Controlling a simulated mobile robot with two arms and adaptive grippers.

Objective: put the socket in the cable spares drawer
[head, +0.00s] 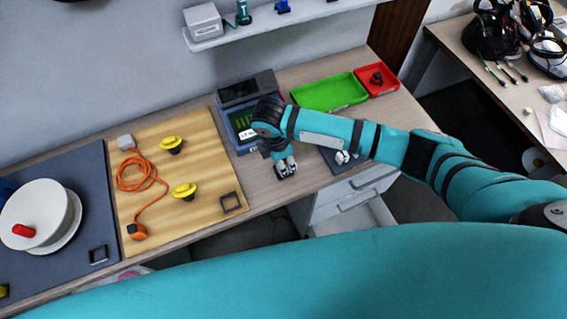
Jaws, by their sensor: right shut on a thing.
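My right gripper (286,168) is low over the front of the wooden table, pointing down, and is shut on a small grey and dark thing. The fingers hide most of that thing, so I cannot tell for sure whether it is the socket. A white drawer unit (325,205) stands under the table, to the right of the gripper. One of its drawers (378,215) looks pulled out; my arm and body hide part of the unit, and I can read no label. My left gripper is not in view.
A small white thing (343,157) lies on a dark mat right of the gripper. A green tray (330,92) and a red tray (376,79) stand behind. A wooden board (205,150) with an orange cable (130,172) and yellow parts lies left. A device (240,100) stands behind the gripper.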

